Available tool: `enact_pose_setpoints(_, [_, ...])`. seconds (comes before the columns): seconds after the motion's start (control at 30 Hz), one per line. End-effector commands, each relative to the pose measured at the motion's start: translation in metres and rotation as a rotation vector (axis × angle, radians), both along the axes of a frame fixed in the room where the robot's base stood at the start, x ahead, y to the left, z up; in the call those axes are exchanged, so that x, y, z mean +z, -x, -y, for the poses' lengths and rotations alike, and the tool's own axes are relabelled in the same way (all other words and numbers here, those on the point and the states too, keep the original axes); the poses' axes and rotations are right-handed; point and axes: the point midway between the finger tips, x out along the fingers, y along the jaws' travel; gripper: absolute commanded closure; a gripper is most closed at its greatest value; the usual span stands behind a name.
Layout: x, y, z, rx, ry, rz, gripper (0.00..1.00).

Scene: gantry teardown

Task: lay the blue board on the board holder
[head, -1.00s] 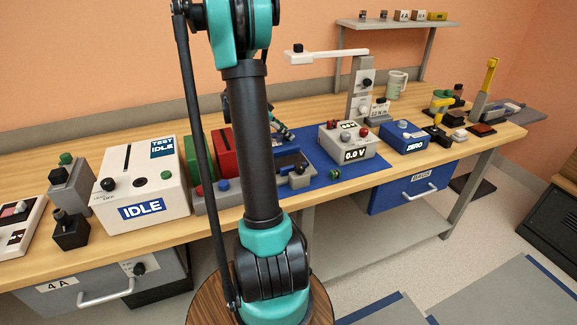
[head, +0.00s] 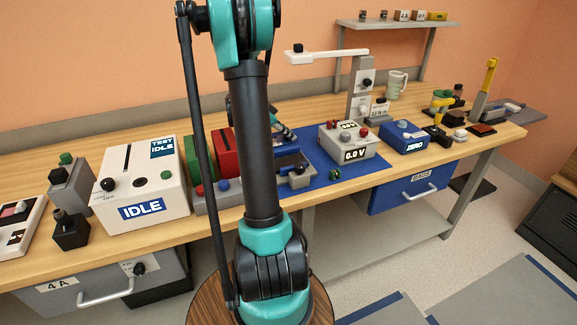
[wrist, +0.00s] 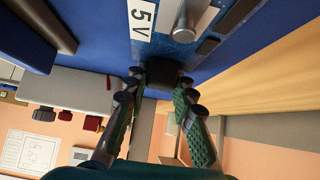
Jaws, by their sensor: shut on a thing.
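The blue board (wrist: 209,47) shows at the top of the wrist view, with a white "5 V" label, a silver part and dark parts on it. My gripper (wrist: 160,95) has its green-padded fingers closed around a dark block at the board's edge. Whether the board touches anything beneath is not clear. In the head view my arm hides most of the gripper. A dark blue flat piece (head: 292,158) there, likely the board, lies over or just above a grey fixture (head: 300,177), likely the board holder, on the blue mat.
A grey meter box reading 0.0 V (head: 347,140) stands right of the fixture, with a blue ZERO box (head: 404,137) beyond. Red (head: 226,152) and green (head: 197,165) blocks and the white IDLE tester (head: 140,187) stand left.

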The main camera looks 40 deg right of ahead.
Motion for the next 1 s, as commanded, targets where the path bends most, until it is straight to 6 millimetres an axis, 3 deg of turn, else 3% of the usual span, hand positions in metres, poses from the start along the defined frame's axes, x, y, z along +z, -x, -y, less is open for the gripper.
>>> enact_pose_setpoints(0.37, [0.001, 0.0, 0.0, 0.0, 0.0, 0.0, 1.0])
enact_pose_setpoints(1.0, [0.04, 0.0, 0.0, 0.0, 0.0, 0.0, 1.0])
